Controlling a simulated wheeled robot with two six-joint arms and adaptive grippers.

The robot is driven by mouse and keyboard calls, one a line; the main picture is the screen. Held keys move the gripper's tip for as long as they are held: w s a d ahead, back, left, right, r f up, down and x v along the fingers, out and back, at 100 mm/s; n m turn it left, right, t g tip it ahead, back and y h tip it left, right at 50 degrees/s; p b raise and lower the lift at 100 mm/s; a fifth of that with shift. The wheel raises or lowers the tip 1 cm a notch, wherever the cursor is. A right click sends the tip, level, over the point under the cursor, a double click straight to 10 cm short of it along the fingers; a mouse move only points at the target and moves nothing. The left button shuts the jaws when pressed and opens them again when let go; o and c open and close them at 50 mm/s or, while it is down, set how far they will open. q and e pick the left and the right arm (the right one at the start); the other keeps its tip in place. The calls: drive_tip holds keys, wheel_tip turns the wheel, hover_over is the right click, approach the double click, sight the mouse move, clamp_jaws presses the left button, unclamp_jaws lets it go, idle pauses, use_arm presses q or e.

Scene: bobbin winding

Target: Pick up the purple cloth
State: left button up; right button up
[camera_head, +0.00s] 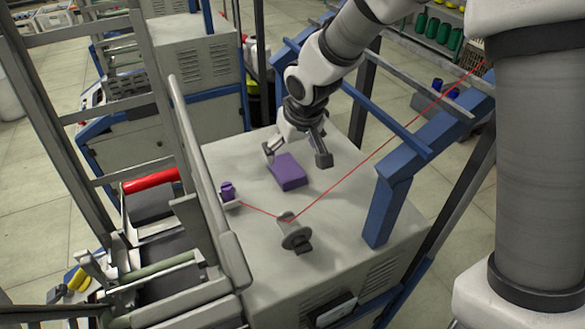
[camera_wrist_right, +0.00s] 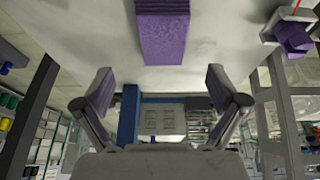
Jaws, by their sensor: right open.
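The purple cloth (camera_head: 287,172) is a folded block lying on the pale machine top (camera_head: 250,262). In the right wrist view the cloth (camera_wrist_right: 163,35) is at the top centre, past the fingertips. My right gripper (camera_head: 297,157) hangs just above and beside the cloth in the head view. Its two fingers are spread wide with nothing between them, as the right wrist view (camera_wrist_right: 155,85) also shows. I cannot tell whether either fingertip touches the cloth. My left gripper is not in view.
A red thread runs from a small purple bobbin (camera_head: 228,191) past a grey guide disc (camera_head: 295,233) towards the upper right. A blue frame (camera_head: 388,195) stands right of the machine top. Grey rails and a red roller (camera_head: 151,181) are at the left.

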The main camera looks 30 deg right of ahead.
sight(287, 167)
drive_tip(key=shift+w+d+f, duration=0.3)
drive_tip(key=shift+w+f, duration=0.25)
drive_tip(key=shift+w, duration=0.1)
drive_tip(key=shift+s+f, duration=0.15)
drive_tip(key=shift+f, duration=0.1)
drive_tip(key=shift+s+a+f, duration=0.5)
drive_tip(key=shift+f, duration=0.05)
drive_tip(key=x, duration=0.2)
drive_tip(key=w+x, duration=0.1)
drive_tip(key=x, duration=0.2)
drive_tip(key=shift+s+d+r, duration=0.1)
drive_tip(key=shift+d+r, duration=0.1)
drive_tip(key=shift+r, duration=0.05)
drive_tip(key=shift+s+a+r, duration=0.2)
drive_tip(key=shift+s+r, duration=0.1)
drive_tip(key=shift+s, duration=0.15)
drive_tip(key=shift+w+d+f, duration=0.1)
drive_tip(key=shift+w+f, duration=0.2)
drive_tip(key=shift+f, duration=0.05)
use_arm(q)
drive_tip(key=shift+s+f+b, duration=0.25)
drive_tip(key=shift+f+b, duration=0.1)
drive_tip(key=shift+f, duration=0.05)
use_arm(e)
drive_tip(key=shift+s, duration=0.15)
